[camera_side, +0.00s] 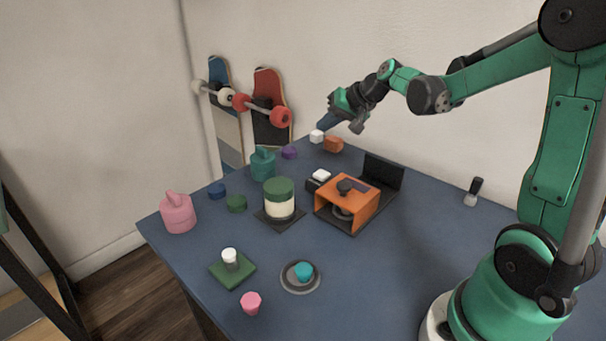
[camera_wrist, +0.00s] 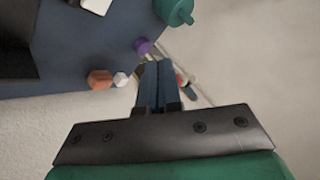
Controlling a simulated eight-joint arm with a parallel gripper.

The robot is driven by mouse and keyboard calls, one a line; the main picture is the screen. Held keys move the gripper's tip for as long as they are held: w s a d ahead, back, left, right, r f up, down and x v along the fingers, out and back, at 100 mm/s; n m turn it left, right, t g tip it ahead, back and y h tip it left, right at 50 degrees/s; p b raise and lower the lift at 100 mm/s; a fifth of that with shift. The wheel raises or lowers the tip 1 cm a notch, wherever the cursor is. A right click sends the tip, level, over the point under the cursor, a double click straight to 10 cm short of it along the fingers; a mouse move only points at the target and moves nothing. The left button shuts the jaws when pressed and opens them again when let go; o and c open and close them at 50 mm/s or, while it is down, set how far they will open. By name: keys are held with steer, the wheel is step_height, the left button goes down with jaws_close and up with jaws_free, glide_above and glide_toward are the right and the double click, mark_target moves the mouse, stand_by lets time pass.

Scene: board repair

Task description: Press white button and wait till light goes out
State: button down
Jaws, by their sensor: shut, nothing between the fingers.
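The white button (camera_side: 320,174) sits on a small black box in the middle back of the table, left of the orange housing. In the wrist view, part of a white block (camera_wrist: 97,5), probably this button, shows at the top edge. A green-capped cylinder with a cream band (camera_side: 279,206) stands on a dark square base in front of it. It may be the light; I cannot tell whether it is lit. My gripper (camera_side: 324,124) is shut and empty, above the table's far edge, behind and apart from the button. Its blue fingers (camera_wrist: 158,66) show in the wrist view.
An orange housing (camera_side: 363,207) with a dark knob stands right of the button. White (camera_side: 316,136), orange (camera_side: 334,144) and purple (camera_side: 289,152) small pieces lie near the far edge. Teal (camera_side: 263,165) and pink (camera_side: 178,214) canisters stand left.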

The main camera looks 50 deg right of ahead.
mark_target(318, 172)
steer(key=shift+f, duration=4.4)
steer(key=shift+f, duration=0.1)
steer(key=shift+f, duration=0.35)
steer(key=shift+a+f, duration=0.1)
steer(key=shift+f, duration=0.65)
steer(key=shift+r, duration=0.1)
steer(key=shift+s+r, duration=0.1)
steer(key=shift+r, duration=0.65)
steer(key=shift+r, duration=0.1)
